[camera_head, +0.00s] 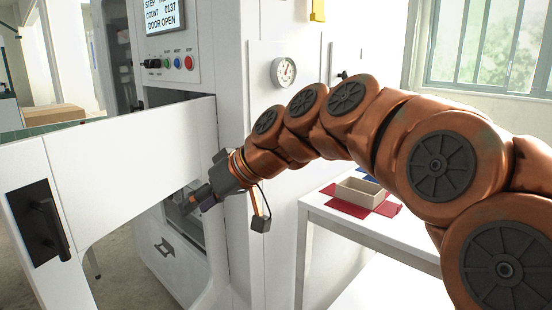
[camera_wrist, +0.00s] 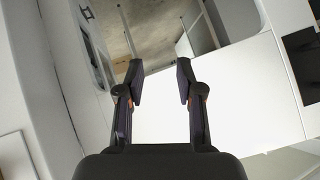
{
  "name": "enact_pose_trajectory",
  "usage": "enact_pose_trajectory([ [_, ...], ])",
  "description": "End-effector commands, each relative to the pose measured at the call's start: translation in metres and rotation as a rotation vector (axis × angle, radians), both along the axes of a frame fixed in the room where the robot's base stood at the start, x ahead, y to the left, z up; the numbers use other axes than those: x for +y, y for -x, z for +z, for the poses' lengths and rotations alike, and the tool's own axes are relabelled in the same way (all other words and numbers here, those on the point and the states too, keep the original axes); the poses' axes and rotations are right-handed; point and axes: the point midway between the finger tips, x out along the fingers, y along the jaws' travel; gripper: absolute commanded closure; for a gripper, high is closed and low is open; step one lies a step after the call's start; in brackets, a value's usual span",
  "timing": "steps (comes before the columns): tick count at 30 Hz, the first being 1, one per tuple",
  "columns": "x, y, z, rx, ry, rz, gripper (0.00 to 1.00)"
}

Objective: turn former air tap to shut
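The white box former (camera_head: 222,60) fills the middle of the head view, with a round pressure gauge (camera_head: 284,72) on its side panel. A small dark green-black fitting (camera_head: 342,76) right of the gauge may be the air tap; my arm hides part of it, and its setting cannot be read. My gripper (camera_head: 190,204) is low at the left, by the machine's opening behind the open white door (camera_head: 130,150), away from the gauge. In the wrist view my gripper's two fingers (camera_wrist: 160,80) are apart with nothing between them.
The door, with a black handle (camera_head: 42,222), stands swung out at the left. The display (camera_head: 163,14) reads DOOR OPEN. A white table (camera_head: 375,228) at the right holds an open box (camera_head: 360,191) on red sheets. A yellow part (camera_head: 317,10) is above the gauge.

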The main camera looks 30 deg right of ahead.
Motion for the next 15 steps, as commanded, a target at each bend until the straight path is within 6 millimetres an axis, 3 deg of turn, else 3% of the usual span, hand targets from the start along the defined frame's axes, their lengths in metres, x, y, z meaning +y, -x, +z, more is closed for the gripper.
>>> enact_pose_trajectory([
  [1,-0.017,-0.013,-0.007,-0.067,-0.014,-0.017,0.64],
  [7,-0.087,-0.044,0.025,-0.335,-0.036,-0.079,0.64],
  [15,-0.198,-0.044,0.061,-0.653,0.004,-0.202,0.64],
])
